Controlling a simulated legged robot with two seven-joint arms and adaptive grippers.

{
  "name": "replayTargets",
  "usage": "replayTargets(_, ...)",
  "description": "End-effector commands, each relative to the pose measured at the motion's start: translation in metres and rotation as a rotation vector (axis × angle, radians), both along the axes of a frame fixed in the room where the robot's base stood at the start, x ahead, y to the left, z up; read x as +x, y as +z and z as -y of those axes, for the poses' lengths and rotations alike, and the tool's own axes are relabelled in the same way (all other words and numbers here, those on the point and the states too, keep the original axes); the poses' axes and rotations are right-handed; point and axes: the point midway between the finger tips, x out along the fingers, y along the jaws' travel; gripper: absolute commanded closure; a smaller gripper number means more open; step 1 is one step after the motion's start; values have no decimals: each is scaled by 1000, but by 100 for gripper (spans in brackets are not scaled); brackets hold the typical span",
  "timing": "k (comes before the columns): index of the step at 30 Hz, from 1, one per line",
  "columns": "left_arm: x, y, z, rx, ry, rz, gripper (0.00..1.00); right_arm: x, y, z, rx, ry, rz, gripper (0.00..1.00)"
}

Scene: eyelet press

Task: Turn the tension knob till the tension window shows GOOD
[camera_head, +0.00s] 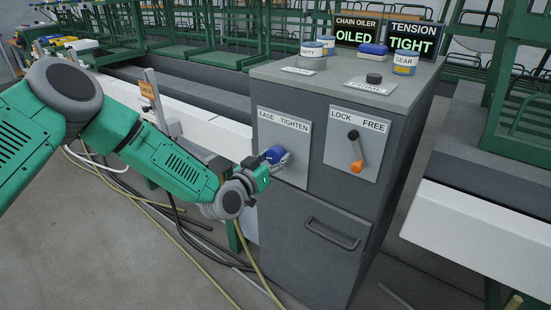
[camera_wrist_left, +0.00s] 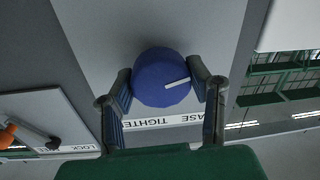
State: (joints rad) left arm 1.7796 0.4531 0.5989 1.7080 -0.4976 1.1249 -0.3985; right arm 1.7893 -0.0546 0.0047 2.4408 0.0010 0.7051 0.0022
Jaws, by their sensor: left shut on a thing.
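The blue tension knob (camera_head: 274,155) sits on a plate marked EASE and TIGHTEN on the front of the grey cabinet. In the left wrist view the knob (camera_wrist_left: 162,75) is round with a white pointer line. My left gripper (camera_head: 265,168) is shut on the knob, with a finger on either side of it (camera_wrist_left: 162,84). The tension window (camera_head: 411,40) on top reads TIGHT. My right gripper is not in view.
A lever with an orange grip (camera_head: 356,165) hangs on the LOCK/FREE plate to the right. The chain oiler window (camera_head: 356,31) reads OILED. Small tins (camera_head: 405,63) and a dark button (camera_head: 374,78) are on the cabinet top. Hoses lie on the floor.

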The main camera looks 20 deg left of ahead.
Motion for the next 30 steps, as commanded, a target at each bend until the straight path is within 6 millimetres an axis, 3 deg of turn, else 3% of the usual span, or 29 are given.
replayTargets(18, -1, -3, -2, -426, 3, -160, 83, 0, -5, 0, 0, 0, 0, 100)
replayTargets(30, -1, -3, -2, -573, 4, -214, 83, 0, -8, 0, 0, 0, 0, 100)
